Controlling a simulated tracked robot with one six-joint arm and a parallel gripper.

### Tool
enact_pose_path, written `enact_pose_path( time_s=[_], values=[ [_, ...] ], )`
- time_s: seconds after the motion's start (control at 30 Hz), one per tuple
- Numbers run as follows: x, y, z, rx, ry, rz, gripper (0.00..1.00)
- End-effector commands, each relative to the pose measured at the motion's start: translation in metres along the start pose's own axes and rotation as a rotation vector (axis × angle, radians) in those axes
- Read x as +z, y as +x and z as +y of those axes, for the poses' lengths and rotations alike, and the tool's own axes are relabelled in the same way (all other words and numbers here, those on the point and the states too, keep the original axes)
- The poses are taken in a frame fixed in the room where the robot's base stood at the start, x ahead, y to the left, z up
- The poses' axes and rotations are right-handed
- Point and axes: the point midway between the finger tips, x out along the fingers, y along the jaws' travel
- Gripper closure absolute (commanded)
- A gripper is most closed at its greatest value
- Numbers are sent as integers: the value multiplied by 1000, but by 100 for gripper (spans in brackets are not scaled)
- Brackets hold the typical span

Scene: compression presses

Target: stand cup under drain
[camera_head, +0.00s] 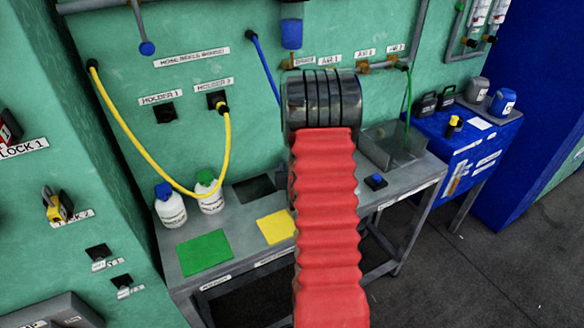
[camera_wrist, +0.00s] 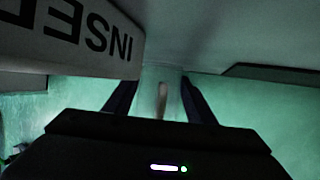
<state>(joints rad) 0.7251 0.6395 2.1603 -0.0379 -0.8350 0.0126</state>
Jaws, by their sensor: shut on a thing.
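My gripper (camera_wrist: 158,103) shows in the wrist view, with its two dark fingers on either side of a pale, see-through thing, which looks like the cup (camera_wrist: 160,80). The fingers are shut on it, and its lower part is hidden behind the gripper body. In the head view my arm's red sleeve and dark wrist hide the gripper and the cup. A small label that seems to read drain (camera_head: 304,61) is on the green wall, just above my arm. The drain outlet below it is hidden.
A pale body with upside-down black letters (camera_wrist: 75,38) is close at the wrist view's upper left. In the head view, a bench (camera_head: 240,215) holds two white bottles (camera_head: 171,208), a green mat (camera_head: 204,253) and a clear-walled tray (camera_head: 392,148). Yellow and blue hoses hang on the wall.

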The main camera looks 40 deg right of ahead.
Motion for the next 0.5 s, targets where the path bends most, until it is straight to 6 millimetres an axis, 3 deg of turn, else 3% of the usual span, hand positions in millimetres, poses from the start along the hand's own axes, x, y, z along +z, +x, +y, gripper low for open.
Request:
enact_pose_path(
  time_s=[0.27, 0.3, 0.5],
  values=[
    [2, 1, 1, 2, 1, 0, 82],
    [2, 1, 1, 2, 1, 0, 48],
    [1, 0, 1, 2, 1, 0, 33]
  ],
)
